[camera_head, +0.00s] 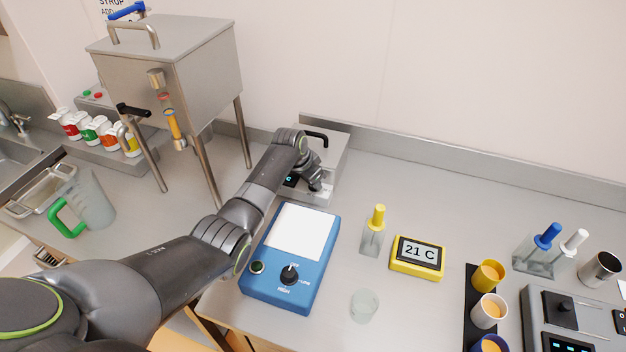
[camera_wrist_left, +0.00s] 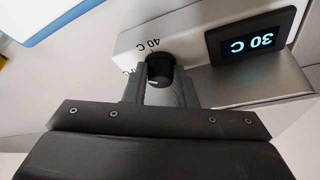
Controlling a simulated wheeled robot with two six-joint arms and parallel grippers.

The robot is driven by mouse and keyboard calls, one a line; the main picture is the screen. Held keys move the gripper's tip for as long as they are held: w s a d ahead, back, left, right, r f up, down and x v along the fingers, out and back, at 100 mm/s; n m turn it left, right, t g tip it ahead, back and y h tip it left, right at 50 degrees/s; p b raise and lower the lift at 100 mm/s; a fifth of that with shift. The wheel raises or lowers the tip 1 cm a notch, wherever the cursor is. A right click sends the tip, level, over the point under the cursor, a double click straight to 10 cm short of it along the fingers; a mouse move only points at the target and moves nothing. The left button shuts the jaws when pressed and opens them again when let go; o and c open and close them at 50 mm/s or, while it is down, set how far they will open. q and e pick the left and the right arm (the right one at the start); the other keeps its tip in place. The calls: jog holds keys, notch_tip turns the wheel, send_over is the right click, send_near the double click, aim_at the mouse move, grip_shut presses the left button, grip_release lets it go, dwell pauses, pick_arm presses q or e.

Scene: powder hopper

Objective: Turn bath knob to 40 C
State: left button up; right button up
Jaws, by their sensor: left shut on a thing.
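The bath (camera_head: 338,150) is a steel box with a black handle on its lid, standing against the back wall ledge. Its front panel shows in the left wrist view, upside down. The bath's display (camera_wrist_left: 254,44) reads 30 C. The black bath knob (camera_wrist_left: 159,70) sits beside the display, with a 40 C label (camera_wrist_left: 161,45) printed at its edge; another label is partly hidden by a finger. My left gripper (camera_head: 317,187) is at the bath front, shut on the knob with a finger on either side. I cannot clearly tell where the knob points. My right gripper is out of view.
A blue stirrer (camera_head: 268,278) with a white top stands in front of the bath, under my left arm. A yellow thermometer (camera_head: 418,271) reads 21 C. A yellow-capped bottle (camera_head: 373,240) and glass beaker (camera_head: 364,306) are nearby. A steel hopper (camera_head: 190,80) stands left.

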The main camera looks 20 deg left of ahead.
pick_arm(q)
jog(key=shift+w+a+m+g+h+b, duration=0.15)
jog(key=shift+m+g+h+b, duration=0.25)
jog(key=shift+m, duration=1)
jog(key=o, duration=0.9)
jog(key=shift+r, duration=0.1)
jog(key=shift+o, duration=0.5)
jog(key=shift+r, duration=0.1)
jog(key=shift+r, duration=0.1)
